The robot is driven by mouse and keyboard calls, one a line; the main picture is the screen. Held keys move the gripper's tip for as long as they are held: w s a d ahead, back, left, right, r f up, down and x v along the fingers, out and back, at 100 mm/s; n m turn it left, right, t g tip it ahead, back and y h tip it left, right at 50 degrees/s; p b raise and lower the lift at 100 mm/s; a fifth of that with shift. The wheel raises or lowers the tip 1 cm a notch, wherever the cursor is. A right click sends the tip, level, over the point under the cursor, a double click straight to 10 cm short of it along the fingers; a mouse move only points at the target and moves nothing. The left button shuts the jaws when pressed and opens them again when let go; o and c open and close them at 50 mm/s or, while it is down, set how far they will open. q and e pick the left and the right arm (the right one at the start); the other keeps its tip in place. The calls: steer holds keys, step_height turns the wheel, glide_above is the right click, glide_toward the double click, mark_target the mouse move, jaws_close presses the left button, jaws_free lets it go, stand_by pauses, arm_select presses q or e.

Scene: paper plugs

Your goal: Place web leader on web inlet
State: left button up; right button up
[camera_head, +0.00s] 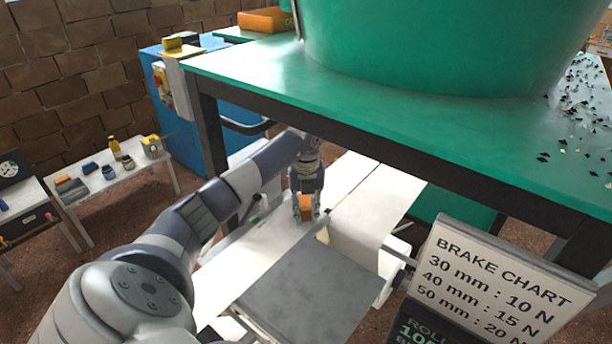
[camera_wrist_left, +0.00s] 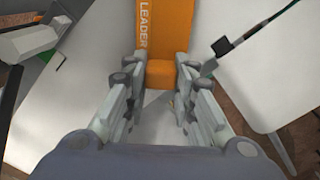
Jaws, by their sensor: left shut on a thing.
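The web leader is an orange piece (camera_head: 306,205) between the fingers of my left gripper (camera_head: 306,216), low over the white surface beneath the green table. In the left wrist view it is an orange strip (camera_wrist_left: 166,35) marked "LEADER", running up from between the fingers of my left gripper (camera_wrist_left: 160,78). The gripper is shut on it. I cannot tell whether the leader touches the white surface below. No part is clearly marked as the web inlet, so I cannot tell which it is. My right gripper is not in view.
A flat grey plate (camera_head: 308,284) lies in front of the gripper. A white sheet (camera_head: 372,212) hangs to its right, near a "BRAKE CHART" sign (camera_head: 500,275). The green table (camera_head: 440,110) overhangs behind, its dark leg (camera_head: 208,130) close to my left arm.

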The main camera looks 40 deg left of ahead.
arm_select(q)
steer(key=shift+f, duration=0.15)
steer(key=o, duration=1)
steer(key=shift+c, duration=0.2)
steer(key=shift+r, duration=0.45)
step_height(320, 180, up, 6)
steer(key=shift+r+b, duration=0.1)
steer(key=shift+b, duration=0.9)
steer(key=shift+r, duration=0.4)
steer(key=shift+d, duration=0.1)
